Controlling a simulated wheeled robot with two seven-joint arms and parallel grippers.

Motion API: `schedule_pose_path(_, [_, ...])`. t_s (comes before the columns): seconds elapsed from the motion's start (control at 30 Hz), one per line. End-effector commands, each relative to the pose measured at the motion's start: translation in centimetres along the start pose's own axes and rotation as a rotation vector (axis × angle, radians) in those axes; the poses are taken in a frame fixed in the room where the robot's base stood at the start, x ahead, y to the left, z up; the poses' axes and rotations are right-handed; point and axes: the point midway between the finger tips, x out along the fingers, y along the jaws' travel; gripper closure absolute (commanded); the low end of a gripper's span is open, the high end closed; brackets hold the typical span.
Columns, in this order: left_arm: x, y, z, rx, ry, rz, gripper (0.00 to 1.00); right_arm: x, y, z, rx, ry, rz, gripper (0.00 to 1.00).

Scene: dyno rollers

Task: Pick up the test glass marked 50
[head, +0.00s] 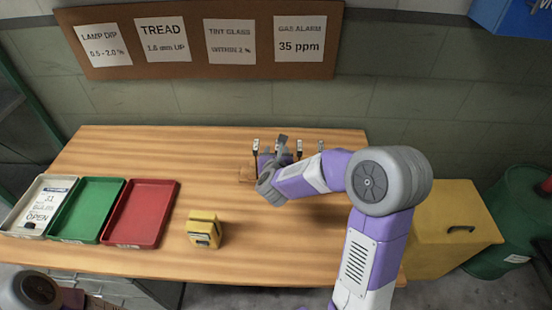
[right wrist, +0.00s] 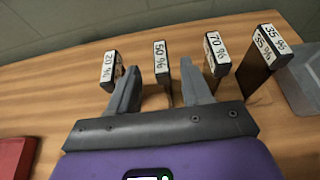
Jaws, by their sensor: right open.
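The test glass marked 50 % (right wrist: 162,56) stands upright, a dark narrow piece with a white label on top. My right gripper (right wrist: 158,68) is open, its two grey fingers to the left and right of that glass in the right wrist view. I cannot tell whether the glass is fully between the fingertips or just beyond them; no finger clearly touches it. In the head view the right gripper (head: 272,165) is over the row of glasses and hides part of it. My left gripper is not in view.
Glasses marked 20 % (right wrist: 110,68), 70 % (right wrist: 216,52) and 35 % (right wrist: 266,50) stand close on both sides. A yellow box-shaped device (head: 204,229) and a red tray (head: 140,214), a green tray and a whitish tray are on the wooden table (head: 270,262). The table's front is mostly clear.

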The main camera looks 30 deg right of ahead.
Motion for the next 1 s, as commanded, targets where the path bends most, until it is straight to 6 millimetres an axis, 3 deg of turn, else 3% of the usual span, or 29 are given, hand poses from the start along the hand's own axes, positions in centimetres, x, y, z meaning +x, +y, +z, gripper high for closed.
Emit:
schedule_pose_path(0.43, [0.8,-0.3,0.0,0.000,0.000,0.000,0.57,6.0,-0.2,-0.1,-0.001,0.000,-0.001,0.51])
schedule_pose_path(0.77, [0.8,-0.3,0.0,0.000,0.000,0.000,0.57,6.7,-0.2,0.0,-0.001,0.000,0.000,0.51])
schedule_pose_path(1.0, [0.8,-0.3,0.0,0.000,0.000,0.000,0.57,6.7,-0.2,0.0,-0.001,0.000,0.000,0.88])
